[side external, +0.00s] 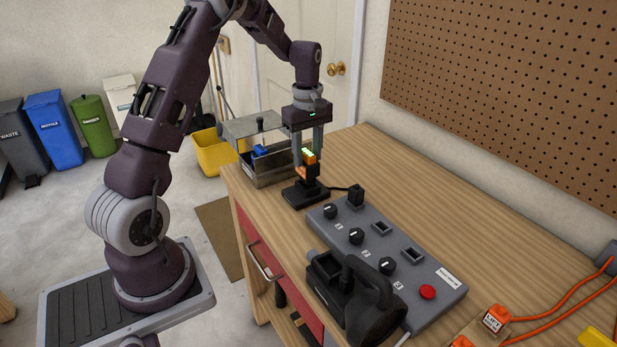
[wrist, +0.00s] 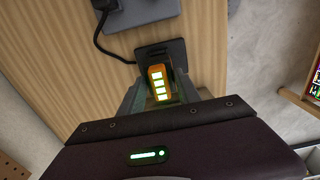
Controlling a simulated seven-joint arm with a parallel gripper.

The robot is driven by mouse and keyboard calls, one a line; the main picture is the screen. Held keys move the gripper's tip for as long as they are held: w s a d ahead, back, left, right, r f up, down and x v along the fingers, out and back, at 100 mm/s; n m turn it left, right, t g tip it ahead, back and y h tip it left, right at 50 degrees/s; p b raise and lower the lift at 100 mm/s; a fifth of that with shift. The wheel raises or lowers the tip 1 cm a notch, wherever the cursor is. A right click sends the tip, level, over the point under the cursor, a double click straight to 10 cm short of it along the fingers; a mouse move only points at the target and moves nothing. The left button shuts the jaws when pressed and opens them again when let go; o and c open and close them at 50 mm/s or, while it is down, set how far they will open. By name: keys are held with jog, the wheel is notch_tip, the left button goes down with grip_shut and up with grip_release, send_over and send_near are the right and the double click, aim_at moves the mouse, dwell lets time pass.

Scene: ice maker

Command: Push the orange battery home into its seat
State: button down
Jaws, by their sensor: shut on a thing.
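The orange battery (side external: 309,157), with lit green-white bars on its face, stands upright between the fingers of my gripper (side external: 308,171). My gripper is shut on it from above. The battery is directly over the black charger stand (side external: 305,193) near the far left end of the bench. In the wrist view the battery (wrist: 159,84) is between the fingers, with the charger's base plate (wrist: 176,50) beyond it. The fingers partly hide its lower end, so I cannot tell how deep it sits in the stand.
A grey panel (side external: 340,224) with knobs, sockets and a red button lies beside the stand, joined to it by a cable. A black flashlight-like tool (side external: 374,303) is at the front. A metal box (side external: 262,170) stands behind.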

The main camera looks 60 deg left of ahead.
jog(key=c, duration=1.6)
grip_release()
jog(key=shift+r, duration=0.1)
grip_shut()
jog(key=s+d+r, duration=0.3)
jog(key=s+d, duration=0.1)
jog(key=d, duration=0.5)
jog(key=s+d+r, duration=0.3)
jog(key=s+d, duration=0.1)
jog(key=d, duration=0.5)
jog(key=s+d+r, duration=0.3)
jog(key=s+d, duration=0.1)
jog(key=d, duration=0.5)
notch_tip(320, 180, down, 7)
jog(key=shift+w+a+r, duration=0.2)
jog(key=shift+a, duration=0.05)
